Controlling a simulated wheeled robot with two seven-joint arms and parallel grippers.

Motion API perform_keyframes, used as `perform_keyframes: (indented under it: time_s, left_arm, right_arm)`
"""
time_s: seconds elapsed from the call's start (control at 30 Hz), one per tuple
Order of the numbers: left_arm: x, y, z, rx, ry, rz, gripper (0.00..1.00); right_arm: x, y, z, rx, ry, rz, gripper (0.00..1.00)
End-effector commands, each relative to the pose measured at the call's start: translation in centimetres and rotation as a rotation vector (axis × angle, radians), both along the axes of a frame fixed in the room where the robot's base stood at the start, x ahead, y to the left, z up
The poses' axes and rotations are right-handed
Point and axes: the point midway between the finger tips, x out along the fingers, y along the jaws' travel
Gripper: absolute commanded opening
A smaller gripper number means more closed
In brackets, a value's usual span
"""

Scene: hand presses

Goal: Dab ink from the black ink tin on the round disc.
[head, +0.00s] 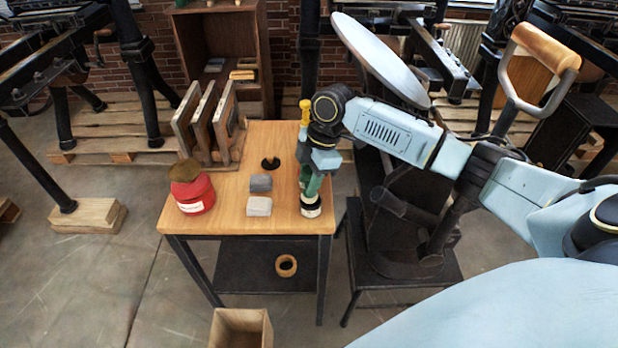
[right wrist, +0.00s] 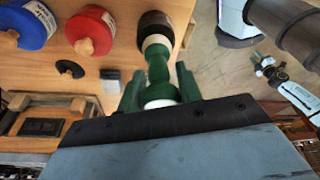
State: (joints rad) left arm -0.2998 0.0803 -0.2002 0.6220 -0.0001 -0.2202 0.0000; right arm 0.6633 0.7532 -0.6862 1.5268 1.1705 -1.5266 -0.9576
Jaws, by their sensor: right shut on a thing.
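My right gripper (head: 309,170) is shut on the green handle of a dabber (right wrist: 158,70), held upright over the table's right front corner. In the right wrist view, a pale collar and a dark brown end (right wrist: 155,24) lie beyond the handle. In the head view, the dabber's lower end meets a dark tin with a white label (head: 311,212), which looks like the black ink tin. I cannot tell how deep it sits. The large round grey disc (head: 380,58) is tilted on the press behind, right of the gripper. A distant gripper, apparently my left (right wrist: 270,68), shows small in the right wrist view.
A red tin (head: 194,196) stands at the table's left; a blue tin (right wrist: 26,26) shows in the right wrist view. Grey blocks (head: 259,206), a small black disc with a peg (head: 270,163) and a wooden rack (head: 206,125) share the table (head: 232,216).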

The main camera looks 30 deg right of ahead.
Motion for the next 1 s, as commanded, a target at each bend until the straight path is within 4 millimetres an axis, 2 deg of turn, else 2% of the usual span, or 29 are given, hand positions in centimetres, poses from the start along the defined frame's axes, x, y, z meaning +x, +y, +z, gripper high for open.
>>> perform_keyframes:
  time_s: [1.0]
  left_arm:
    - [-0.08,0.00,-0.20,0.000,0.002,0.000,0.36]
  right_arm:
    - [0.00,0.02,-0.78,0.000,0.000,0.000,0.15]
